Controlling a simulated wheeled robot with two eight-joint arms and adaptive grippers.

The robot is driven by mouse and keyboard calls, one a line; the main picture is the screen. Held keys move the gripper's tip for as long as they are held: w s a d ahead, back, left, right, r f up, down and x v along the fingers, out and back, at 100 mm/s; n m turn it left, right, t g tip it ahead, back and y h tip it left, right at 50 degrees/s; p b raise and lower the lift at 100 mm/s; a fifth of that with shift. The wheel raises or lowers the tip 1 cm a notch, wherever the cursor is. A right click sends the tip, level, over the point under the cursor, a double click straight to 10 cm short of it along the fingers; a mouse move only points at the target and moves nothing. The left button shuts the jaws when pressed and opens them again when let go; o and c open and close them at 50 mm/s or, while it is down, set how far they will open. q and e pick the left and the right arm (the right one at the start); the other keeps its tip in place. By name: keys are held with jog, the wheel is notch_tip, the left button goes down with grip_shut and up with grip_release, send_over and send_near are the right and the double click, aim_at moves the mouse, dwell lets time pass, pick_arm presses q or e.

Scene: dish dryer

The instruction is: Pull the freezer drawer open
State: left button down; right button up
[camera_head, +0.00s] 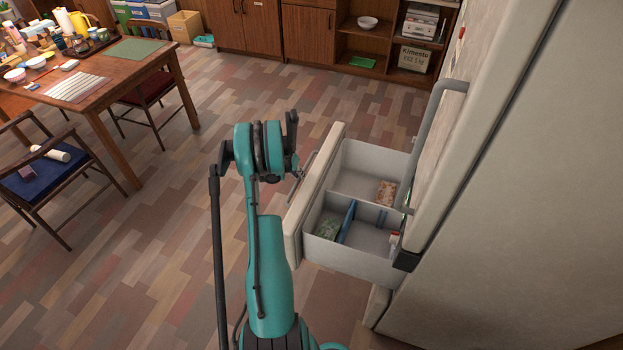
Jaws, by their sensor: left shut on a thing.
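The freezer drawer (372,159) stands pulled out from the lower part of the pale fridge-freezer (505,190). Its inside shows, with a blue divider (347,221) and several small packets. The drawer front (318,178) faces left, with a metal handle bar on its outer side. My left gripper (293,172) is at this handle, shut on it; the arm's wrist partly hides the fingertips and the handle. My right gripper is not in view.
A cluttered wooden table (130,60) stands at the upper left, with a blue-seated chair (45,175) in front of it. Wooden cabinets (262,27) line the back. The floor (130,265) left of my arm is clear.

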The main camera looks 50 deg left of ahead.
pick_arm(q)
jog(key=s+a, duration=0.3)
jog(key=a, duration=0.3)
jog(key=shift+s, duration=0.35)
jog(key=c, duration=1.5)
grip_release()
jog(key=shift+r, duration=0.1)
jog(key=v, duration=1.1)
jog(key=shift+s+a+r, duration=0.1)
jog(key=shift+s+r, duration=0.15)
jog(key=shift+r, duration=0.05)
